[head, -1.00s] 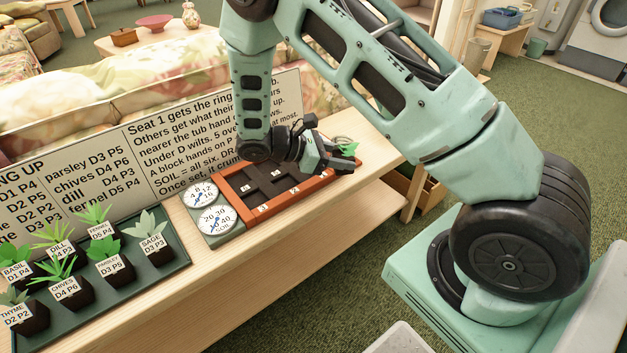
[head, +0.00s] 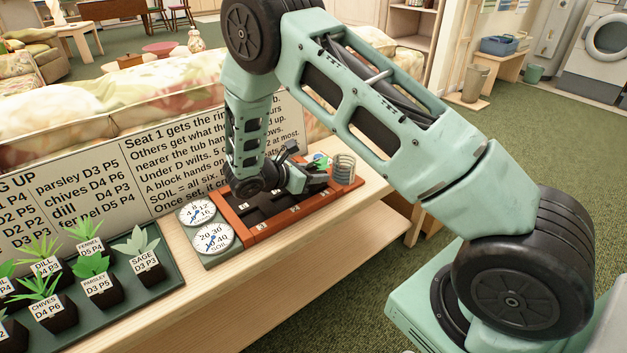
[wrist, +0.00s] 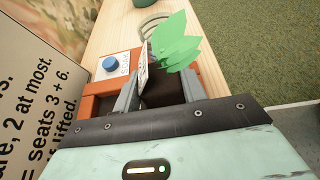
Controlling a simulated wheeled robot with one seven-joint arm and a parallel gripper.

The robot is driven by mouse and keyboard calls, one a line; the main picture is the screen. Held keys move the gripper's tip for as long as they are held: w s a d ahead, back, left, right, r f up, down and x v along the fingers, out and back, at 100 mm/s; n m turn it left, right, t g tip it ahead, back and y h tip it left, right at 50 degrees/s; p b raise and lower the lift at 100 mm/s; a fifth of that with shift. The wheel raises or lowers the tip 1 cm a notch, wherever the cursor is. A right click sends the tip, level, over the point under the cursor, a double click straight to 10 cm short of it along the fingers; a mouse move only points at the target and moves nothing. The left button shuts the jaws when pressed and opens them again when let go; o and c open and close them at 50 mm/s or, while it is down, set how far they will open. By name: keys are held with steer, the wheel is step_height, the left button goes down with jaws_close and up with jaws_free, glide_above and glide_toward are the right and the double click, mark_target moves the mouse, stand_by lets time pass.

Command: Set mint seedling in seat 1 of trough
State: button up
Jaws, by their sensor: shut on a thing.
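My gripper (head: 318,182) is shut on a small potted seedling, low over the right end of the trough (head: 262,232). The seedling (wrist: 176,45) has broad bright green leaves, a dark pot and a white label turned edge-on, unreadable, in the wrist view. My fingers stand on both sides of the pot. The trough has an orange-brown rim and dark seats with small number tags. Its rim also shows in the wrist view (wrist: 93,106). The pot's base is hidden, so I cannot tell if it touches a seat.
A wire coil (head: 344,168) stands at the trough's right end. A blue knob (wrist: 110,63) sits on a white plate beside the pot. Two dials (head: 212,238) flank the trough's left end. A tray (head: 165,303) holds several labelled seedlings. A text board (head: 190,165) stands behind.

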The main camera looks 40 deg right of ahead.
steer(key=shift+f, duration=0.8)
steer(key=o, duration=1)
steer(key=shift+f, duration=0.1)
